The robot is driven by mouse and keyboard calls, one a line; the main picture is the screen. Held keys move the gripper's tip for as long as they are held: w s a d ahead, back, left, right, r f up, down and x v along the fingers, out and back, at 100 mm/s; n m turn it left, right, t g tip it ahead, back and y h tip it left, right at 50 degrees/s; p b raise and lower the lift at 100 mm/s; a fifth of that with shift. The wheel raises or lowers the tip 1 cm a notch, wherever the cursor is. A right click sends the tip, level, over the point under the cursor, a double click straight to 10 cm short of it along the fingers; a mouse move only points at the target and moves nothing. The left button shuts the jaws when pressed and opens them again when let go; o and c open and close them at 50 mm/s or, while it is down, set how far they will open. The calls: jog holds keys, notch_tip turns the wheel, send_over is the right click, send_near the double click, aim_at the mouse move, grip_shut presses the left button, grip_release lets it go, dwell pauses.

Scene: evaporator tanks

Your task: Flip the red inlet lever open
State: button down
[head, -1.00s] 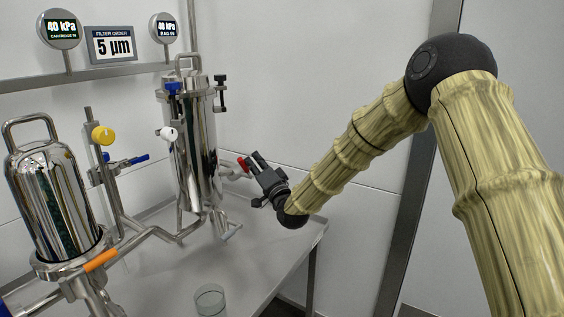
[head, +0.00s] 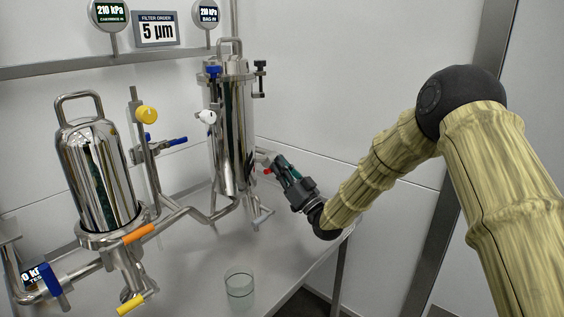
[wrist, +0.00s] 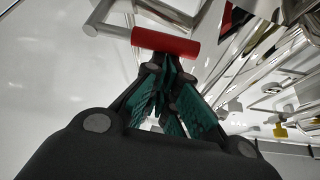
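The red inlet lever (head: 267,171) is a small red grip at the right side of the tall steel housing (head: 232,135), mostly hidden in the head view by my gripper. In the wrist view the red lever grip (wrist: 165,41) lies crosswise just beyond my fingertips, on a steel rod. My gripper (head: 279,164) comes from the lower right, right beside the lever. In the wrist view my gripper (wrist: 164,68) has its teal-padded fingers drawn together at the tips. Nothing shows between them. I cannot tell whether the tips touch the red grip.
A glass beaker (head: 239,288) stands near the bench's front edge. A shorter steel housing (head: 97,175) with an orange lever (head: 138,233) and a yellow lever (head: 130,304) is at the left. Two gauges read 210 kPa. Free room lies right of the bench.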

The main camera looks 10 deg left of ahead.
jog(key=shift+s+a+f, duration=0.1)
jog(key=shift+f, duration=0.45)
dwell(0.4)
notch_tip(320, 180, up, 4)
jog(key=d+p, duration=0.1)
jog(key=p, duration=0.2)
jog(key=p+v, duration=0.2)
jog(key=v, duration=0.8)
jog(key=shift+w, duration=0.2)
jog(key=shift+d, duration=0.15)
